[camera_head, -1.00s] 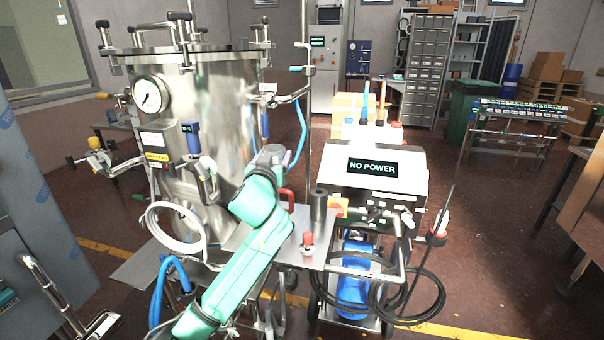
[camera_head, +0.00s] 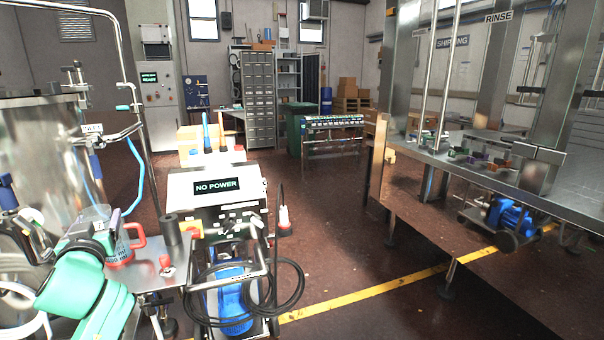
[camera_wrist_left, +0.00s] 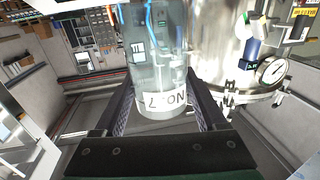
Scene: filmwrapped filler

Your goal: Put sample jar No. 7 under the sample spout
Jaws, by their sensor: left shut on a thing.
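A clear jar (camera_wrist_left: 155,65) with a white label reading No. 7 stands between the two fingers of my left gripper (camera_wrist_left: 163,102) in the left wrist view. The gripper is shut on it. In the head view my left gripper (camera_head: 98,232) is at the lower left, in front of the steel vessel and beside a red-handled jug (camera_head: 125,250). The steel vessel (camera_head: 45,145) is cut off by the left edge; it also shows in the wrist view (camera_wrist_left: 215,45). I cannot make out the sample spout for certain. My right gripper is not in view.
A small steel shelf (camera_head: 150,278) carries the jug, a dark cylinder (camera_head: 171,232) and a small red-capped item. A cart with a NO POWER display (camera_head: 217,187) stands to its right. A steel rinse bench (camera_head: 480,175) is at right. The floor between is open.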

